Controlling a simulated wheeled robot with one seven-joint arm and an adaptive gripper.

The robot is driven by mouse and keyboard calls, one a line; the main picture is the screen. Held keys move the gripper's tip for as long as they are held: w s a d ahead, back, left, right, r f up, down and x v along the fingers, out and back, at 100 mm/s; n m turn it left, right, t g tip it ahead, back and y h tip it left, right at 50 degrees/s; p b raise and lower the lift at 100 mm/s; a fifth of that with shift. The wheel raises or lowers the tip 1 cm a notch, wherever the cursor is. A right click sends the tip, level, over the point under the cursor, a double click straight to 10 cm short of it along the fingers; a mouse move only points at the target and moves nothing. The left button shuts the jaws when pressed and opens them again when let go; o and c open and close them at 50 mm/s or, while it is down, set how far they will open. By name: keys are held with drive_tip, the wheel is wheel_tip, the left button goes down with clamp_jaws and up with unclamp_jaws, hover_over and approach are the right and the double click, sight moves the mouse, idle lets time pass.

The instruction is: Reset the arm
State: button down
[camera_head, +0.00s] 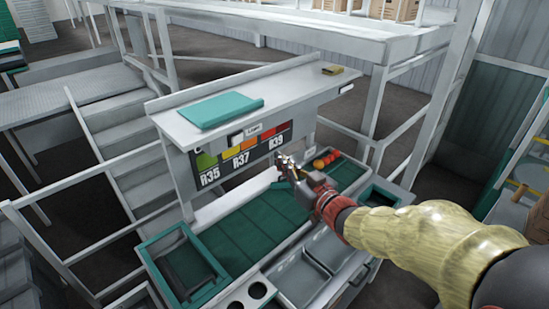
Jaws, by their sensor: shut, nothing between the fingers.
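My arm reaches in from the lower right in a yellowish sleeve with a red and dark wrist. My gripper (285,163) is shut and empty, above the right part of the green sorting surface (255,225) and in front of the sign board's right end. Several red-orange tomatoes (327,158) lie just right of the gripper at the back of the surface. The gripper appears apart from them, though the exact gap is hard to tell. The fingertips are small and partly lost against the board.
A sign board (240,152) reading R35, R37 and R39 hangs under a shelf (290,95) with a teal cloth (221,110). A green-rimmed bin (184,264) stands at the left, grey trays (302,275) in front. Stairs (130,150) and railings lie at the left.

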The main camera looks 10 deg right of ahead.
idle(0.3)
drive_tip(key=d+f+m+g+h, duration=0.1)
drive_tip(key=d+f+g+h, duration=0.2)
drive_tip(key=d+f+h, duration=0.45)
drive_tip(key=s+d+f+m+g, duration=0.2)
drive_tip(key=s+d+f+g, duration=0.1)
drive_tip(key=s+d+f, duration=0.3)
drive_tip(key=s+f+m+g+h+b, duration=0.25)
drive_tip(key=s+g+b, duration=0.2)
drive_tip(key=s, duration=1.25)
drive_tip(key=s+a+r+y+b, duration=0.2)
drive_tip(key=s+a+b, duration=0.2)
drive_tip(key=s, duration=0.5)
drive_tip(key=shift+s+a+r, duration=0.3)
drive_tip(key=shift+a+r, duration=0.05)
drive_tip(key=shift+a, duration=0.35)
